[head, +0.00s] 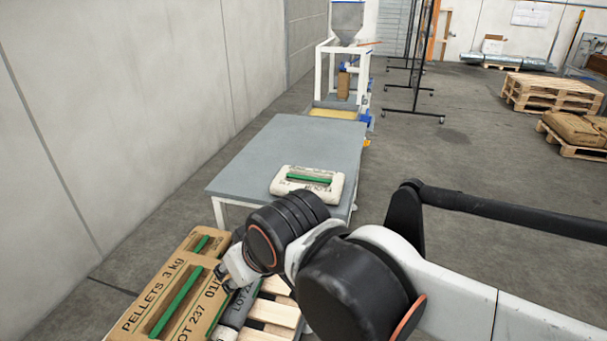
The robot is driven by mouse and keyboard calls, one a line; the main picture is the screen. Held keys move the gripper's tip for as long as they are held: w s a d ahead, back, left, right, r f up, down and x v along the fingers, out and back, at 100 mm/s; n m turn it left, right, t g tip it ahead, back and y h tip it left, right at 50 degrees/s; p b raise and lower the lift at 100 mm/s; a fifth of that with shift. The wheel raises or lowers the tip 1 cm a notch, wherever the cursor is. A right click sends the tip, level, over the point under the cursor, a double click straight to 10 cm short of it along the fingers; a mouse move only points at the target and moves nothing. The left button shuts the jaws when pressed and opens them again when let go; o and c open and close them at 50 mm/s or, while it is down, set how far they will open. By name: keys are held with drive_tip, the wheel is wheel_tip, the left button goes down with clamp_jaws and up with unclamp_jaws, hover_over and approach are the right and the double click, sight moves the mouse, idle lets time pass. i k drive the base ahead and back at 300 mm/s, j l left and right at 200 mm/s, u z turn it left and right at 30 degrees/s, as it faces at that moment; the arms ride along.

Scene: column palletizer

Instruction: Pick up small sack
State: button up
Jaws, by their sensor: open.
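A small white sack (307,183) with a green strip and dark print lies on the grey table (260,150), near its front right corner. My gripper (226,274) is partly in view at the lower left, at the end of my bent arm. It is open and low over the pallet load, apart from the white sack. Its fingertips are hard to make out. My wrist covers part of the table's front edge, just in front of the sack.
Brown pellet sacks (172,302) with green strips and a grey sack (241,306) lie on a wooden pallet (274,314) at the lower left. A hopper machine (346,20) stands behind the table.

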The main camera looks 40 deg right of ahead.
sight(309, 184)
drive_tip(key=z, duration=1.2)
